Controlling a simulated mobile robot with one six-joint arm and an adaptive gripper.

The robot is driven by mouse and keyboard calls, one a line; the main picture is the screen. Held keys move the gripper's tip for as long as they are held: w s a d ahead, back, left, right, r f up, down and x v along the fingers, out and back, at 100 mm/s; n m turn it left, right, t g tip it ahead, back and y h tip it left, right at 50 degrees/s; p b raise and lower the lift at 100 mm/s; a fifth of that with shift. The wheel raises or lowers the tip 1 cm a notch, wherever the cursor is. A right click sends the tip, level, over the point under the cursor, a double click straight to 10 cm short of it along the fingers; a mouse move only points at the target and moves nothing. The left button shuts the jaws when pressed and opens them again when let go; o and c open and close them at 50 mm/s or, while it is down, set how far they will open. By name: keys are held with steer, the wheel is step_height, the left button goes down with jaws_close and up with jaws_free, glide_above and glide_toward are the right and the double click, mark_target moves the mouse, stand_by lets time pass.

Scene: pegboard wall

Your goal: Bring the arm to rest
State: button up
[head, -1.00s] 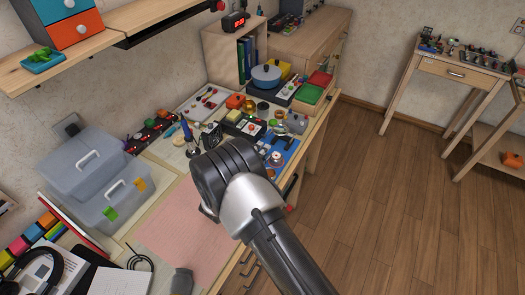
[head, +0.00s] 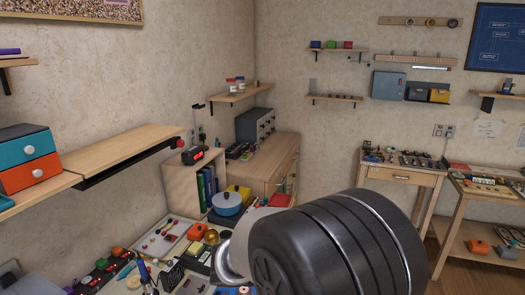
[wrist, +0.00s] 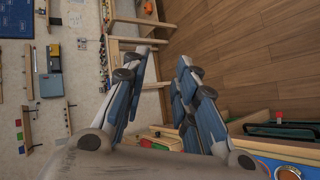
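My gripper (wrist: 166,66) shows in the wrist view with its two blue-grey fingers apart. It is open, and nothing is held between the fingertips. Wooden floor and furniture show in the gap between them. In the head view a large dark ribbed link of my arm with a silver-grey part fills the lower middle and right. The fingers are not seen there. The arm hides part of the workbench's right side and the floor behind it.
A wall shelf (head: 120,148) juts out at left with an orange-and-blue drawer unit (head: 28,160). A wooden side table (head: 405,177) stands at right.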

steer(key=s+d+r+m+g+y, duration=0.25)
steer(key=s+d+r, duration=0.2)
steer(key=s, duration=0.35)
steer(key=s+a+r+m+t+y, duration=0.1)
steer(key=s+y, duration=0.3)
steer(key=s, duration=0.5)
steer(key=s+a+r+m+y, duration=0.1)
steer(key=s+y, duration=0.3)
steer(key=s, duration=0.6)
steer(key=shift+s+a+r+m+t, duration=0.25)
steer(key=shift+a+m+t, duration=0.15)
steer(key=shift+a, duration=0.35)
steer(key=shift+a, duration=0.1)
